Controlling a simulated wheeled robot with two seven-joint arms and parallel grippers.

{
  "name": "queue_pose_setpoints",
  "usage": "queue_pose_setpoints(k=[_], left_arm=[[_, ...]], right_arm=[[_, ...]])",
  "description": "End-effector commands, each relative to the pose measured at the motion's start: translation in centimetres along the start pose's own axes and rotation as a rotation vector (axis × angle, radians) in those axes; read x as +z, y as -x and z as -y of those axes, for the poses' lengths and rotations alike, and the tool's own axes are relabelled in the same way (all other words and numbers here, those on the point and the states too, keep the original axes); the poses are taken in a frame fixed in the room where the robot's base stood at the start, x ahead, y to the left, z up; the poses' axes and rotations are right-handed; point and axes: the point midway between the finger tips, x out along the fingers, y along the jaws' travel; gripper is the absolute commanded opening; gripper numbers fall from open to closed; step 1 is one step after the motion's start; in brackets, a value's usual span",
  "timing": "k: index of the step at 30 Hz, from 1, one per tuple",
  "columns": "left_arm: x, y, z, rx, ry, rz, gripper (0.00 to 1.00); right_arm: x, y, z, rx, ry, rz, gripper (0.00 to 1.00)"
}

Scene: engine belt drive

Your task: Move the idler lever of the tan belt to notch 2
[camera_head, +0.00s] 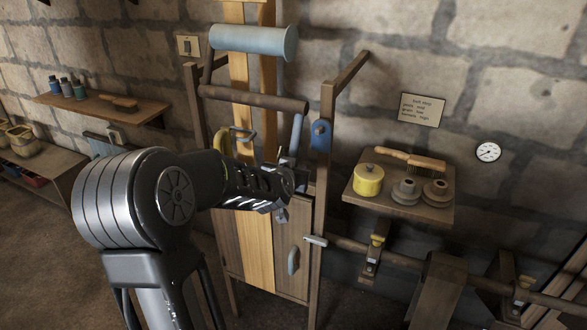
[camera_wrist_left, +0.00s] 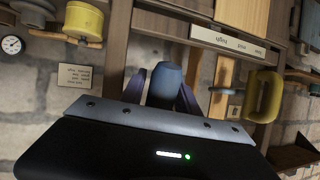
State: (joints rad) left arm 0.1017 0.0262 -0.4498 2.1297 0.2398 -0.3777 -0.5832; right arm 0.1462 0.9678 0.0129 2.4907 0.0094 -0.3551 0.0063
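A tan belt (camera_head: 257,235) runs down the wooden frame, beneath the blue upper roller (camera_head: 254,42). My left gripper (camera_head: 284,184) is at the frame, right of the belt. A grey-blue lever (camera_head: 296,135) rises beside it. In the left wrist view the rounded grey-blue handle (camera_wrist_left: 167,82) stands between my fingers, which flank it closely and appear shut on it; exact contact is partly hidden. A plate (camera_wrist_left: 226,40) there reads low, mid, high. A yellow handle (camera_wrist_left: 264,97) stands apart to the right. The notches cannot be made out. My right gripper is not in view.
A shelf (camera_head: 398,212) right of the frame carries a yellow pot (camera_head: 368,180), a brush and grey spools. A long wooden shaft (camera_head: 400,260) runs low to the right. Floor in front is clear.

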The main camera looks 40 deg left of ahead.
Motion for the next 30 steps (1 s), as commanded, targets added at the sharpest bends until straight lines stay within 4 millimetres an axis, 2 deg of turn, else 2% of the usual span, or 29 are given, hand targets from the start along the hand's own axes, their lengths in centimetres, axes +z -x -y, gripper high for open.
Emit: queue_pose_setpoints(k=[8, 22, 30], left_arm=[[-0.2, 0.6, 0.1, 0.0, 0.001, -0.002, 0.38], [-0.1, 7.2, 0.0, 0.0, 0.002, -0.001, 0.38], [0.0, 7.8, 0.0, 0.0, 0.0, 0.0, 0.38]], right_arm=[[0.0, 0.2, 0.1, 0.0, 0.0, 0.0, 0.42], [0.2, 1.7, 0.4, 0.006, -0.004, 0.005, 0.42], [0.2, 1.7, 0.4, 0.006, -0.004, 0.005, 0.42]])
